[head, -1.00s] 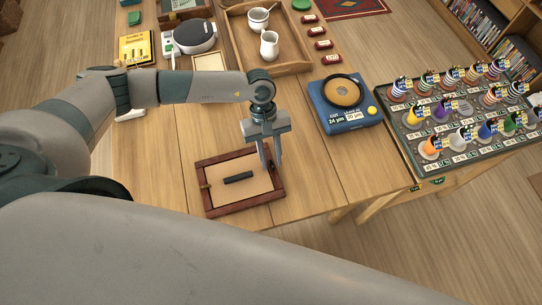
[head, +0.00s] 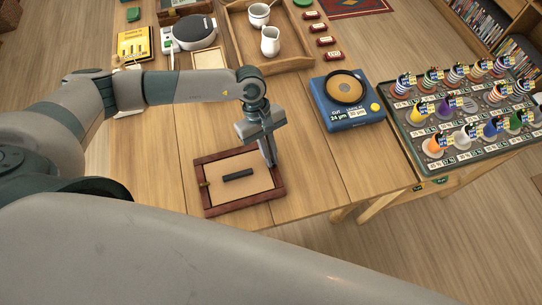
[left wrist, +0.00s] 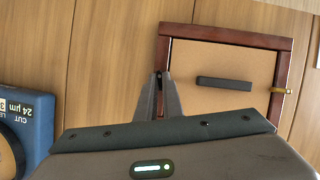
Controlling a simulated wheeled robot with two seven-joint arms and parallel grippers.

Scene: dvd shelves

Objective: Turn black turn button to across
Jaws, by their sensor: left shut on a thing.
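A dark red wooden frame (head: 245,207) lies flat on the table with a tan back panel (head: 235,165) and a black bar (head: 238,175) in its middle. A brass turn button (head: 205,184) sits on its left rail in the head view, and this button (left wrist: 280,90) is at the right in the left wrist view. My left gripper (head: 270,160) points down at the opposite rail, shut on the black turn button (left wrist: 159,77). The fingers hide most of that button, so its exact angle cannot be told. My right gripper is not in view.
A blue device (head: 345,113) with a round tan disc stands right of the frame. A tray of colourful spools (head: 465,150) is farther right. A wooden tray (head: 240,45) with white cups is at the back. Bare table surrounds the frame.

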